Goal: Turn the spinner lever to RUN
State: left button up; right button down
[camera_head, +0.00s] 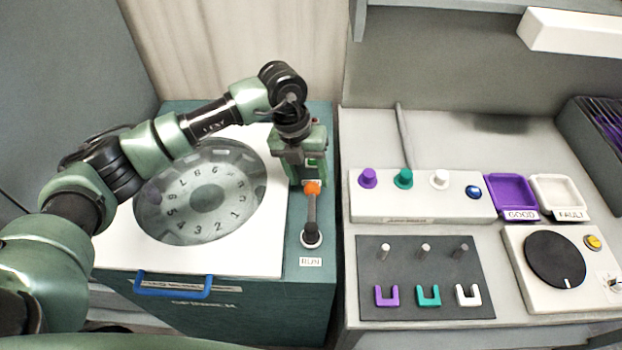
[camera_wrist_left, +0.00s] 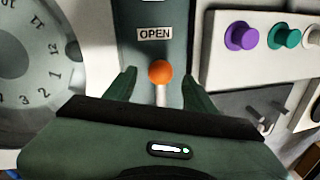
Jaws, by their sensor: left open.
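The spinner lever has an orange knob (camera_head: 312,188) on a grey shaft above a round pivot on the teal spinner housing (camera_head: 240,310). The shaft points away from the RUN label (camera_head: 311,262), toward the back. In the left wrist view the orange knob (camera_wrist_left: 160,72) is just short of the OPEN label (camera_wrist_left: 155,34). My left gripper (camera_head: 307,178) is open at the knob. In the wrist view its fingers (camera_wrist_left: 160,88) stand on either side of the knob, with gaps showing. Whether the knob is fully between the tips in depth is unclear. My right gripper is not in view.
The spinner's round numbered window (camera_head: 207,199) and blue handle (camera_head: 172,287) are left of the lever. A bench at right holds a button panel (camera_head: 420,207), a dark peg board (camera_head: 425,278), GOOD (camera_head: 511,193) and FAULT (camera_head: 557,194) trays and a dial unit (camera_head: 520,290).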

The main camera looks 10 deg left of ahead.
aim_at(311, 184)
pick_arm(q)
jog(key=shift+d+f+p, duration=0.15)
jog(key=shift+f, duration=0.65)
jog(key=shift+d+f+p, duration=0.15)
jog(key=shift+f, duration=0.65)
grip_shut()
